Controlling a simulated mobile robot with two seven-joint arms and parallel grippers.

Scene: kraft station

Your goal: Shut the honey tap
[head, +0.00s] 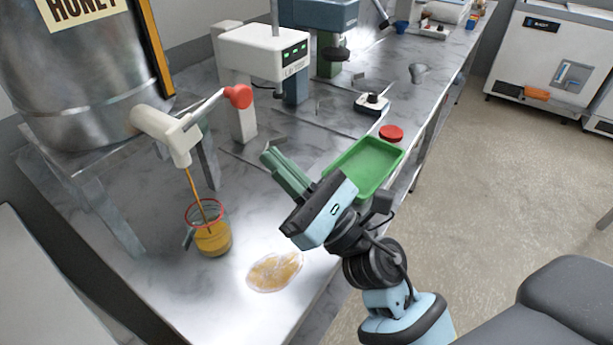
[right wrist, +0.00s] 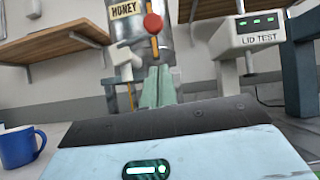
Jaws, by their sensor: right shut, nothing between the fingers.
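The honey tap (head: 168,133) is a white spout at the foot of the steel honey drum (head: 65,75). Its lever, with a red knob (head: 238,96), sticks out to the right. A thin amber stream (head: 196,190) runs from the spout into a glass jar (head: 212,238) with a red rim, partly filled with honey. My right gripper (head: 268,155) is shut and empty, apart from the knob, below and right of it in the head view. In the right wrist view the knob (right wrist: 153,23) appears just above the closed fingertips (right wrist: 158,72). My left gripper is out of view.
A honey puddle (head: 275,272) lies on the marble bench right of the jar. A green tray (head: 365,165) and a red lid (head: 391,132) are right of my gripper. The white lid tester (head: 265,50) stands behind the knob. A blue mug (right wrist: 18,146) shows in the wrist view.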

